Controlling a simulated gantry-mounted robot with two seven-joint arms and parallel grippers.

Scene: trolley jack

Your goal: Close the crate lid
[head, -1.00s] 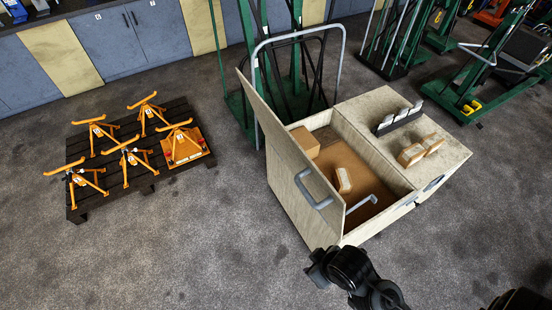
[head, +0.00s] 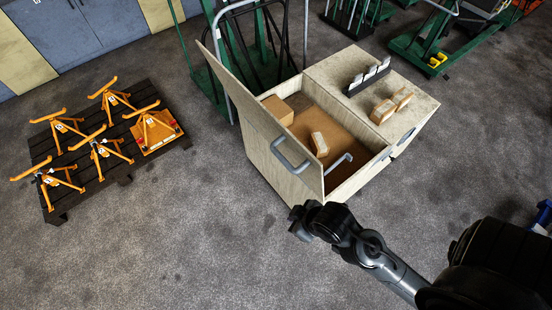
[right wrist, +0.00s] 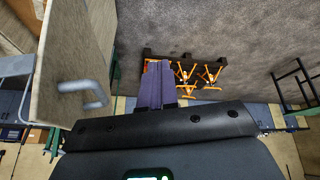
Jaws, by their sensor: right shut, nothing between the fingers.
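The pale wooden crate (head: 262,160) stands on the floor with its lid (head: 238,100) open. The lid stands steeply up on the crate's left side, with a grey handle (head: 291,156) on its outer face. In the right wrist view the lid (right wrist: 75,50) and its handle (right wrist: 85,92) are close on the left. My right gripper (head: 298,232) is near the crate's front corner, below the lid handle in the picture. Its fingers (right wrist: 158,84) are together and empty, apart from the handle. My left gripper is not in view.
Inside the crate are a cardboard box (head: 277,109) and a small block (head: 319,143). Small blocks (head: 383,110) and a dark rack (head: 368,80) sit on the right top. A dark pallet (head: 125,172) holds orange stands at left. Floor in front is clear.

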